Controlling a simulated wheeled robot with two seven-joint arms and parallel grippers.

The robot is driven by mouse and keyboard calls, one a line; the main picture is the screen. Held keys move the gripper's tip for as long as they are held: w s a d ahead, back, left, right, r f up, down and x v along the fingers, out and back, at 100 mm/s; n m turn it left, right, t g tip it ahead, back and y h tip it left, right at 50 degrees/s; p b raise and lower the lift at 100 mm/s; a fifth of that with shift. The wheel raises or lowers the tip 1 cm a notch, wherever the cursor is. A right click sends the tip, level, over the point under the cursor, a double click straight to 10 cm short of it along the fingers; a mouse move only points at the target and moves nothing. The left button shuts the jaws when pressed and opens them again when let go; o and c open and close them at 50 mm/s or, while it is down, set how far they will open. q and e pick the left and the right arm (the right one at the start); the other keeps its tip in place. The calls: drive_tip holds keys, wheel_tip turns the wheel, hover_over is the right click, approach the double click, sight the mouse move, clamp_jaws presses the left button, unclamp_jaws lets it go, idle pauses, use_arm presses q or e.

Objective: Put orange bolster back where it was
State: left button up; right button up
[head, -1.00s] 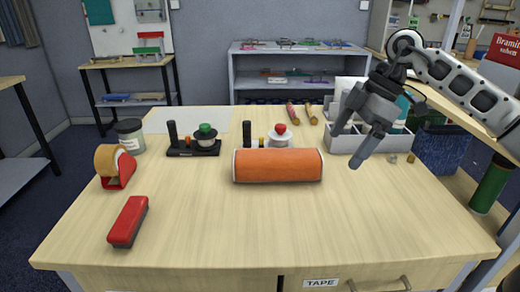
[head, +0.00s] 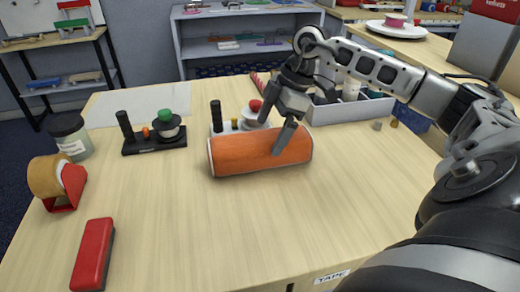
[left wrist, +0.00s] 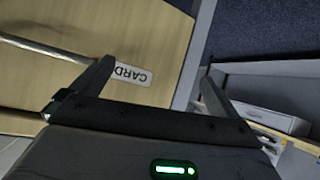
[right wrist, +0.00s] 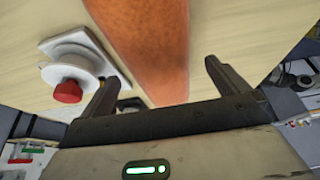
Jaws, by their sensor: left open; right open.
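The orange bolster (head: 240,154) lies on its side on the table, in front of a stand with a black post and a red-topped white piece (head: 250,115). My right gripper (head: 280,128) is open above the bolster's right half, one finger showing in front of it. In the right wrist view the bolster (right wrist: 150,40) runs between the two open fingers (right wrist: 165,90), with the red-topped piece (right wrist: 68,91) to the left. I cannot tell whether the fingers touch it. My left gripper (left wrist: 155,90) is open and empty, facing a drawer front labelled CARD (left wrist: 132,74).
A second black stand with a green-topped piece (head: 165,125) stands left of the bolster. A jar (head: 70,135), a tape dispenser (head: 60,182) and a red stapler-like block (head: 93,255) line the left side. A grey bin (head: 350,108) stands behind right. The front middle table is clear.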

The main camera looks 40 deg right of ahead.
sight(260, 147)
drive_tip(key=shift+x, duration=2.95)
drive_tip(key=shift+w+a, duration=0.1)
drive_tip(key=shift+r, duration=0.1)
drive_tip(key=c, duration=1.2)
